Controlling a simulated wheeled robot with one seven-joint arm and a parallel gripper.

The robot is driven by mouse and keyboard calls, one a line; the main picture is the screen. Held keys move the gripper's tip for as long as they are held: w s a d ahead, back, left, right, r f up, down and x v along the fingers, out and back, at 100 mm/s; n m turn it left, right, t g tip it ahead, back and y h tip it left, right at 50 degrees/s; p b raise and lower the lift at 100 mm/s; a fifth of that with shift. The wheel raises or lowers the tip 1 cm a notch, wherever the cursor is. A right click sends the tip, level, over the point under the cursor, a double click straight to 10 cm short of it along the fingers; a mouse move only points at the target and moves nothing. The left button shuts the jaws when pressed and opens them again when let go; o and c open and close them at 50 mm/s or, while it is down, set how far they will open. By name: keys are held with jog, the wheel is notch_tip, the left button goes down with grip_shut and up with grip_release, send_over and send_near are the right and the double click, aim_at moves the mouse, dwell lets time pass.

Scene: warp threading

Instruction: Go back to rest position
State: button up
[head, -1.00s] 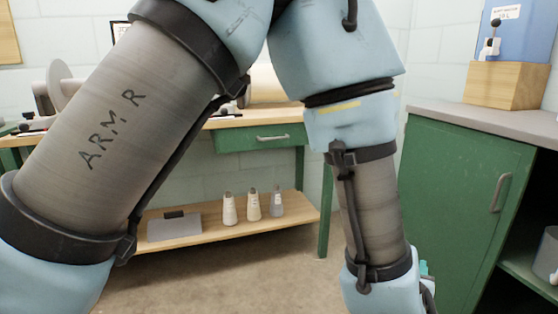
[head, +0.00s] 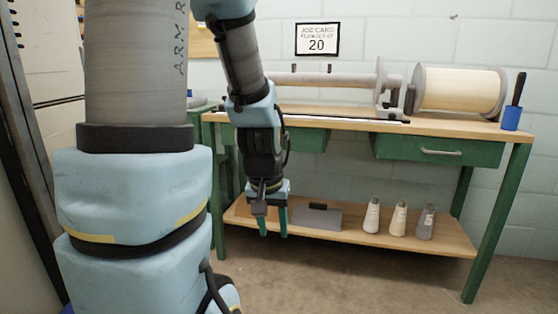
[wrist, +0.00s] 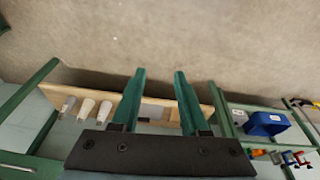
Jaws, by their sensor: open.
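My gripper (head: 273,232) hangs pointing down in front of the workbench, at about the height of its lower shelf. Its two green fingers are apart with nothing between them. In the wrist view my gripper (wrist: 160,78) also shows open and empty, with the floor (wrist: 180,35) past its fingertips. My arm folds down from the upper left of the head view, and its near links hide part of the left side.
The workbench (head: 345,122) carries a spool (head: 458,90), a blue cup (head: 511,117) and a roller (head: 325,79). Several cones, including a grey one (head: 426,222), and a grey flat box (head: 316,217) are on the lower shelf (head: 345,237). Floor in front is clear.

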jog(key=s+a+n+g, duration=0.1)
jog(key=s+a, duration=0.1)
jog(key=a, duration=0.4)
notch_tip(320, 180, up, 29)
jog(key=p, duration=2.8)
jog(key=shift+s+d+y, duration=0.15)
jog(key=shift+y, duration=0.25)
